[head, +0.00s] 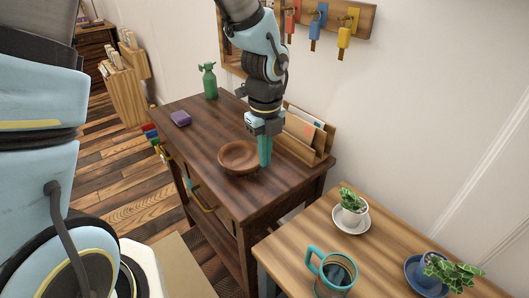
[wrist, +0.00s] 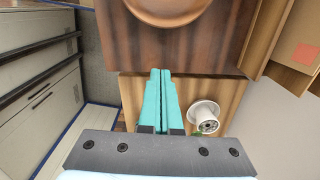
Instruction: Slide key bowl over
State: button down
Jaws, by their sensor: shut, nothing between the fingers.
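The key bowl (head: 238,157) is a round, shallow reddish-brown wooden bowl on the dark wooden cabinet top (head: 200,130). It looks empty. In the wrist view the bowl (wrist: 168,8) is cut off by the top edge. My gripper (head: 265,160) points down just right of the bowl, its teal fingers pressed together with nothing between them. In the wrist view the gripper fingers (wrist: 160,75) lie below the bowl, with a small gap of dark wood visible between. I cannot tell whether they touch the cabinet top.
A letter holder (head: 303,135) with envelopes stands close behind my gripper. A lighter table (head: 300,240) in front holds potted plants (head: 352,207) and a teal mug (head: 334,272). Keys (head: 318,30) hang above.

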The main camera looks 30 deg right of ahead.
notch_tip(320, 180, down, 7)
jog(key=shift+p, duration=0.45)
jog(key=w, duration=0.1)
jog(key=p, duration=0.1)
jog(key=w, duration=0.1)
jog(key=shift+w+a+r, duration=0.15)
jog(key=shift+w+a, duration=0.1)
jog(key=shift+w, duration=0.05)
jog(key=shift+w+p, duration=0.4)
jog(key=shift+w, duration=0.35)
jog(key=shift+w+f, duration=0.1)
jog(key=shift+f, duration=0.1)
